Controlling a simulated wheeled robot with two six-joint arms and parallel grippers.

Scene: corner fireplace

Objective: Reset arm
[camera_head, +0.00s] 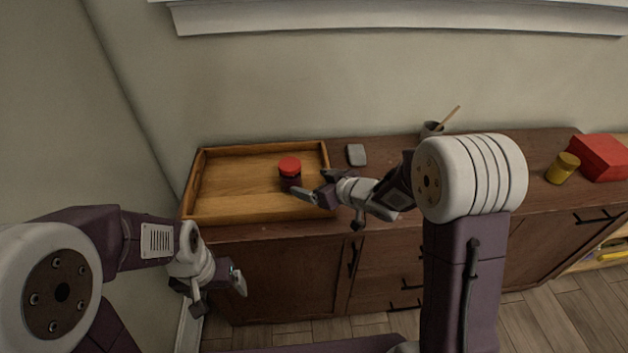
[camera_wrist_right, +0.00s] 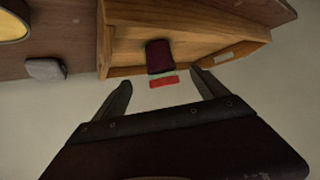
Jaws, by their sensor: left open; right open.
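My right gripper (camera_head: 318,187) is open and reaches over the front right side of a wooden tray. Its two fingers (camera_wrist_right: 162,88) show apart in the right wrist view, with nothing between their tips. A dark jar with a red lid (camera_head: 290,167) stands upright in the tray, just beyond those fingers. The jar also shows in the right wrist view (camera_wrist_right: 159,57), apart from the fingers. My left gripper (camera_head: 222,291) is open and empty, low in front of the cabinet at the left.
The wooden tray (camera_head: 232,212) sits on the brown cabinet (camera_head: 390,229). A grey block (camera_head: 356,155), a cup with a stick (camera_head: 431,130), a yellow can (camera_head: 562,168) and a red box (camera_head: 600,157) stand further right. The wall is close behind and at left.

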